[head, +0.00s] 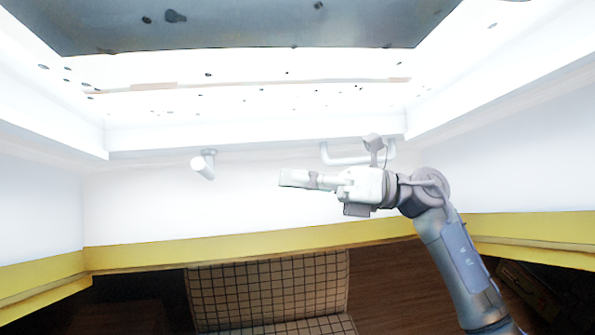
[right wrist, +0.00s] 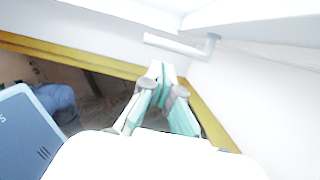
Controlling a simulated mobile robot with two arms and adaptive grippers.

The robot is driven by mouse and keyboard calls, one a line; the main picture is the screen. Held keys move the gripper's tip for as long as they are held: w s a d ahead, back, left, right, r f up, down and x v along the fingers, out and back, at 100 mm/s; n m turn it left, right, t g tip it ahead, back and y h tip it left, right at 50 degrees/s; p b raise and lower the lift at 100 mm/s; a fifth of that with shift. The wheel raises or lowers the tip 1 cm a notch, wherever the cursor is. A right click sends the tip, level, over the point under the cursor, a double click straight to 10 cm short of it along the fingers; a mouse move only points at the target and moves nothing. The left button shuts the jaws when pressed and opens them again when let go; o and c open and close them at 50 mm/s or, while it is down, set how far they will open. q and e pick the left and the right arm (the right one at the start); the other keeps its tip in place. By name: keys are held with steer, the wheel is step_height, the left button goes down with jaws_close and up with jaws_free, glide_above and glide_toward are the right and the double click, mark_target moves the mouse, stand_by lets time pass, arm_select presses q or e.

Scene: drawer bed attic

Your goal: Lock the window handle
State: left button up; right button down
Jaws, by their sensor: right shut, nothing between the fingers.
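A white window handle (head: 203,166) sits on the lower frame of the roof window in the head view, left of centre. Its short stem meets the frame and its thick grip points toward me and down. A white bent handle bar (right wrist: 185,46) shows at the top of the right wrist view, beyond the fingertips; I cannot tell for certain that it is the same handle. My right gripper (head: 284,178) is shut and empty, pointing left, to the right of the handle and apart from it. Its closed fingers also show in the right wrist view (right wrist: 165,84). My left gripper is out of view.
A white U-shaped bar (head: 340,160) is on the frame behind my right gripper. The bright roof window (head: 250,100) fills the top. A yellow ledge (head: 180,249) runs below the white wall, with a checked seat (head: 265,292) underneath. Space between gripper and handle is clear.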

mark_target(208, 169)
steer(key=p+x, duration=0.3)
steer(key=x, duration=0.6)
steer(key=shift+s+a+r+p, duration=0.1)
steer(key=shift+a+r+p, duration=0.1)
steer(key=shift+a+p, duration=0.15)
steer(key=shift+s+a, duration=0.1)
steer(key=shift+a, duration=0.25)
steer(key=shift+a, duration=0.2)
